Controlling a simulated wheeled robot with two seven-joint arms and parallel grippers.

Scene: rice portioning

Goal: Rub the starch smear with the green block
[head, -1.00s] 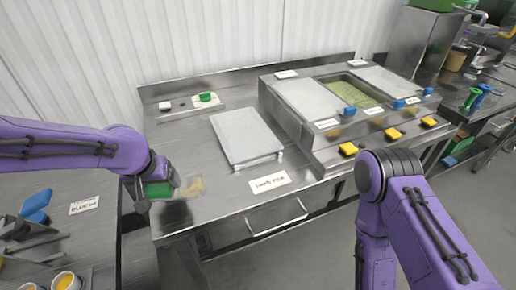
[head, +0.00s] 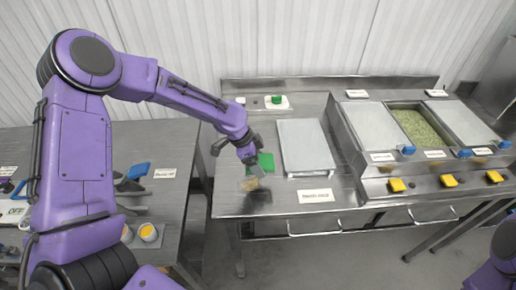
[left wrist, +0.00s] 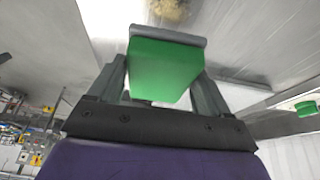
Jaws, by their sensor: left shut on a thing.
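The green block (head: 266,161) is held in my left gripper (head: 252,160) over the left part of the steel counter. In the left wrist view the block (left wrist: 165,68) sits between the two fingers, with a grey edge along its far side. The starch smear (head: 250,184) is a tan patch on the counter just in front of the gripper. The smear also shows at the top of the left wrist view (left wrist: 172,9), beyond the block. I cannot tell whether the block touches the counter. My right gripper is out of view.
A white board (head: 305,145) lies right of the smear, with a label (head: 316,196) before it. A small white dish with a green knob (head: 277,100) stands behind. A raised unit with a rice bin (head: 418,128) is at right. A side table (head: 150,140) stands left.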

